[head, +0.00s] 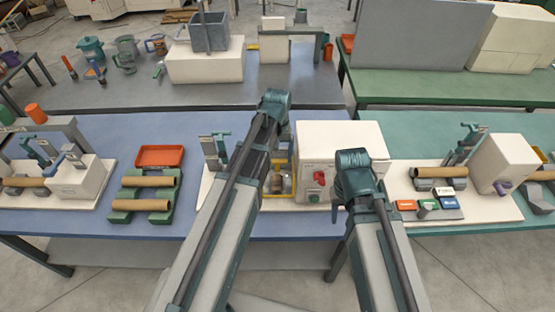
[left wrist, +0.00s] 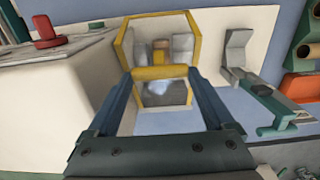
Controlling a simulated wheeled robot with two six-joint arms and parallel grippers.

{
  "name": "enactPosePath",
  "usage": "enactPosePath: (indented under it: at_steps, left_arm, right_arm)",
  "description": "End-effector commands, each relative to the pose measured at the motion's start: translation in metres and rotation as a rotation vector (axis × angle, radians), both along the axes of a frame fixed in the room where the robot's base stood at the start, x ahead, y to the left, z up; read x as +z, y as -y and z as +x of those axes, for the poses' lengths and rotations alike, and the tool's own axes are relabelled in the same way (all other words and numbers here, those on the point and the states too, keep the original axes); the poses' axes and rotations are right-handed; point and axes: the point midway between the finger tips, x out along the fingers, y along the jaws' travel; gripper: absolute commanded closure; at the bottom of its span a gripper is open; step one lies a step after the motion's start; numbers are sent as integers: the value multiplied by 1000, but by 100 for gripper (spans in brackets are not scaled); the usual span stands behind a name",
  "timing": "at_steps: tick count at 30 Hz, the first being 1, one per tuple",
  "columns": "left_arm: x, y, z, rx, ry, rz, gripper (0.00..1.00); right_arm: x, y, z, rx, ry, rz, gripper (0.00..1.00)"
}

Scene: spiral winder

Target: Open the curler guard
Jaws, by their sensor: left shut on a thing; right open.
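The curler guard is a yellow frame with see-through panels; it shows in the left wrist view (left wrist: 122,48). In the head view the guard (head: 275,197) is partly hidden by my left arm. It sits beside the cream machine box (head: 345,140) with a red knob (head: 320,178). In the left wrist view my left gripper (left wrist: 160,73) has its fingers at the two ends of the guard's yellow front bar and is shut on it. Grey parts show inside the frame.
Brown tubes lie on a green rack (head: 123,205) to the left, with an orange tray (head: 161,156) behind. More machines stand at the left and right on the benches. A grey-and-teal lever post (left wrist: 240,50) stands right of the guard in the left wrist view.

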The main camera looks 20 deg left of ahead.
Motion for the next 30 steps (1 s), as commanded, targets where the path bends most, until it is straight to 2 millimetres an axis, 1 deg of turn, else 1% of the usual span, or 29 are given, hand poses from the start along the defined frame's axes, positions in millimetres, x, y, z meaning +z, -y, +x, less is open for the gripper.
enactPosePath:
  at_steps: [1,6,12,21,30]
  left_arm:
    - [10,-4,13,2,12,5,100]
    - [25,-9,33,2,12,6,100]
    - [38,-17,60,2,12,6,100]
    - [47,-29,101,3,12,6,100]
    - [44,-41,141,2,12,5,100]
  right_arm:
    - [10,0,0,-1,0,0,50]
    - [25,0,0,-5,0,1,50]
    - [38,0,0,-8,0,2,50]
    - [46,0,0,-11,1,2,50]
    - [44,0,0,-11,1,2,50]
